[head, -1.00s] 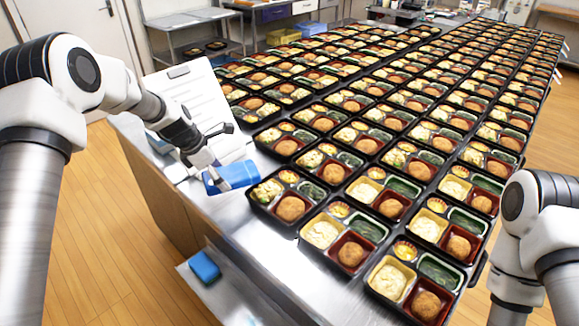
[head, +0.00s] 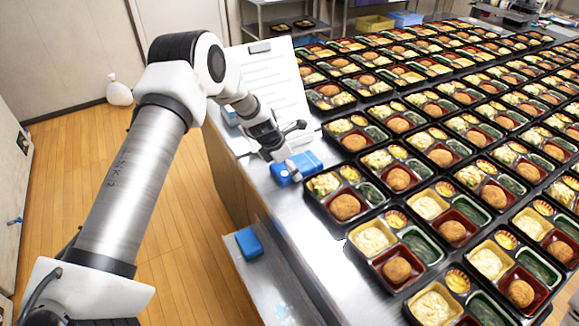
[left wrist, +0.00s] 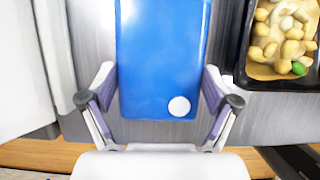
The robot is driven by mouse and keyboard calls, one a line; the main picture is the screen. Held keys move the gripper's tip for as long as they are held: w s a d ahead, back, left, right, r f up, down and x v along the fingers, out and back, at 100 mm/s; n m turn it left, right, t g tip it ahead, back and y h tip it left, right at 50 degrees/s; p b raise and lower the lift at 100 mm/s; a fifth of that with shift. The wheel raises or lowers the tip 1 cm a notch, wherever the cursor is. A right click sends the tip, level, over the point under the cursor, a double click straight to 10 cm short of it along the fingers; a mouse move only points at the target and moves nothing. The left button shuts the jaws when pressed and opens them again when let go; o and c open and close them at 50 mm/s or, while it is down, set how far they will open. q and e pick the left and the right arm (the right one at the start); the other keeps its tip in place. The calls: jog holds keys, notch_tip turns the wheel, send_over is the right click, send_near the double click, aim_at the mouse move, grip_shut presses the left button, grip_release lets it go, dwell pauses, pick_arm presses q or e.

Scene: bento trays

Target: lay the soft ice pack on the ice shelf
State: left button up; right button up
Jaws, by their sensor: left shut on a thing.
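A blue soft ice pack (head: 308,163) with a white dot is at the left edge of the steel table, beside the nearest bento trays. It fills the middle of the left wrist view (left wrist: 165,50). My left gripper (left wrist: 160,88) has one finger on each side of the pack and is shut on it. I cannot tell whether the pack touches the table. A low metal shelf (head: 272,287), which looks like the ice shelf, sticks out below the table edge. Another blue pack (head: 249,243) lies on it. My right gripper is out of view.
Rows of filled bento trays (head: 345,212) cover the table right of the pack; one tray (left wrist: 245,78) is close to my right finger. A white sheet or board (head: 262,85) stands behind my left gripper. Wooden floor (head: 185,240) is open left of the low shelf.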

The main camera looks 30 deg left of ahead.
pick_arm(q)
jog(key=o, duration=1.2)
jog(key=shift+f, duration=0.1)
jog(key=shift+c, duration=0.2)
